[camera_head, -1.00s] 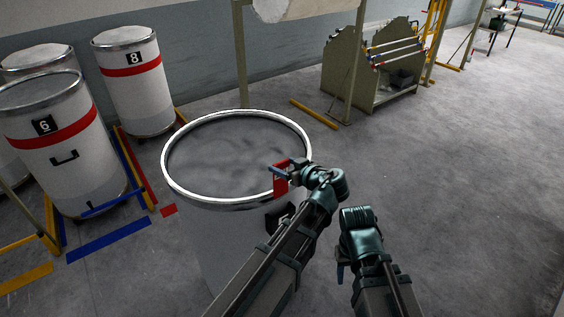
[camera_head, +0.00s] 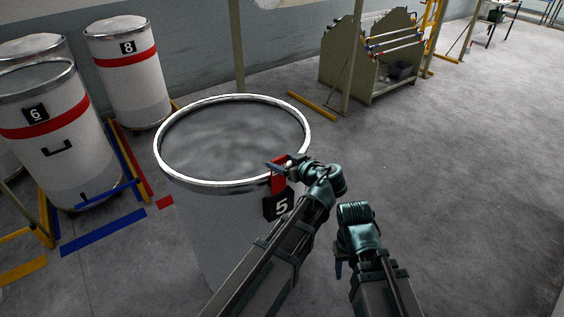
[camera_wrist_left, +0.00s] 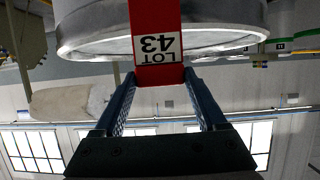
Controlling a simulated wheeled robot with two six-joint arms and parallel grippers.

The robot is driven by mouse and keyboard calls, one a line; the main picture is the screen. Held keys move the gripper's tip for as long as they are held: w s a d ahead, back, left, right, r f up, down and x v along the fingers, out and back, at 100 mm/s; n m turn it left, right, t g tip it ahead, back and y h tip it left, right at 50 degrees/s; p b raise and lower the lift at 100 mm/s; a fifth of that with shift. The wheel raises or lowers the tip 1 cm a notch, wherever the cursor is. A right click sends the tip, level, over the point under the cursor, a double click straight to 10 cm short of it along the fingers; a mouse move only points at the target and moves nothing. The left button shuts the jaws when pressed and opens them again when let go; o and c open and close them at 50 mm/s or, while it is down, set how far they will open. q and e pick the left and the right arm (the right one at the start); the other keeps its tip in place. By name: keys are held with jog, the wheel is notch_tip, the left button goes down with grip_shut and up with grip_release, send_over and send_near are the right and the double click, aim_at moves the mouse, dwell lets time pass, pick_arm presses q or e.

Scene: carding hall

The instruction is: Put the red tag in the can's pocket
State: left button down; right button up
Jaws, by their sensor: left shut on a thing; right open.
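A red tag (camera_head: 278,182) hangs from my left gripper (camera_head: 277,165) at the near right rim of the large grey can (camera_head: 205,225). The left wrist view shows the tag (camera_wrist_left: 155,18) upside down, with a white "LOT 43" label, its red end between the two blue fingers (camera_wrist_left: 160,82). The can's black number 5 plate (camera_head: 281,206) is just below the tag in the head view. I cannot make out the pocket, or whether the tag touches the can. My right gripper (camera_head: 340,262) is open and empty, low and to the right of the can.
White cans 6 (camera_head: 75,157) and 8 (camera_head: 138,85), with red bands, stand at the left among floor markings. A green-grey rack (camera_head: 345,55) with rollers stands at the back. The floor (camera_head: 470,170) on the right is clear.

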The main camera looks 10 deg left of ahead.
pick_arm(q)
notch_tip(320, 180, down, 4)
jog(key=b, duration=0.3)
jog(key=shift+r, duration=0.1)
pick_arm(e)
notch_tip(320, 180, down, 4)
jog(key=shift+r, duration=0.1)
pick_arm(q)
grip_release()
